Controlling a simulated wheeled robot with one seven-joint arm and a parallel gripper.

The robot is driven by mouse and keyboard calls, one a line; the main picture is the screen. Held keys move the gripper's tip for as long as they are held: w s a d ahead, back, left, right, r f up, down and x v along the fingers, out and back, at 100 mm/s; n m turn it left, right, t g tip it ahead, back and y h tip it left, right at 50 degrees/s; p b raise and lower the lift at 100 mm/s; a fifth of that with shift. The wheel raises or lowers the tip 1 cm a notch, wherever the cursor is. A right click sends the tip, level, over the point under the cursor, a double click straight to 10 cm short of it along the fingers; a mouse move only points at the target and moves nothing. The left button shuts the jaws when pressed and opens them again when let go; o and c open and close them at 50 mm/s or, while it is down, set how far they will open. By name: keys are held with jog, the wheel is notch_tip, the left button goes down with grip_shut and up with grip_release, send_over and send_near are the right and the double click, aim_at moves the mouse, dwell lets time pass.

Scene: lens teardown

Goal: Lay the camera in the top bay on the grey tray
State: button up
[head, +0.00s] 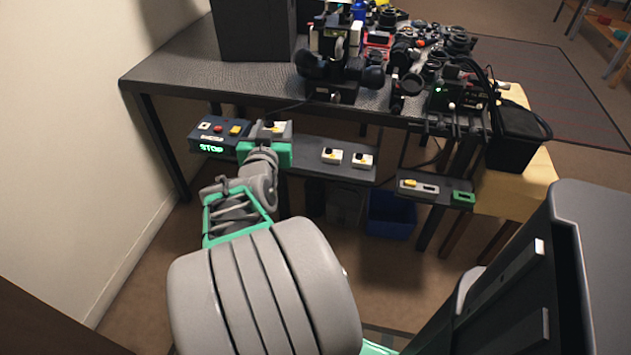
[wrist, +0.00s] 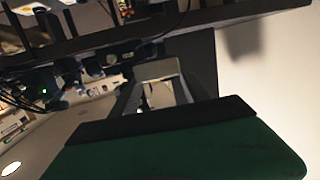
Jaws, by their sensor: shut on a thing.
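My gripper (head: 268,128) is at the front shelf under the table's near edge, at a white switch box with a black knob (head: 281,127). Its jaws are closed there, and my wrist hides much of the contact. In the wrist view my gripper (wrist: 160,92) has a pale piece between its fingers, seemingly this switch. Several dark cameras and lenses crowd the table's right half, one large camera rig (head: 335,62) at its near edge. I cannot tell which is the task's camera. I cannot make out the grey tray or its top bay.
A blue control box with a lit STOP sign (head: 212,147) is left of my gripper. Two more white switches (head: 332,156) sit along the shelf to the right. A black box (head: 250,30) stands on the table (head: 180,70). A blue bin (head: 391,213) is below.

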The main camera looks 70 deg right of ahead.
jog(key=s+d+f+m+g+h+b, duration=0.1)
jog(key=s+d+f+m+g+b, duration=0.25)
jog(key=s, duration=0.65)
jog(key=n+b, duration=0.1)
jog(key=b, duration=0.5)
send_over(302, 158)
jog(key=shift+t, duration=0.25)
notch_tip(302, 158, down, 11)
jog(key=shift+a+r, duration=0.1)
jog(key=shift+f+b, duration=1.25)
jog(key=shift+f, duration=0.7)
jog(key=o, duration=1.4)
jog(key=shift+r, duration=0.1)
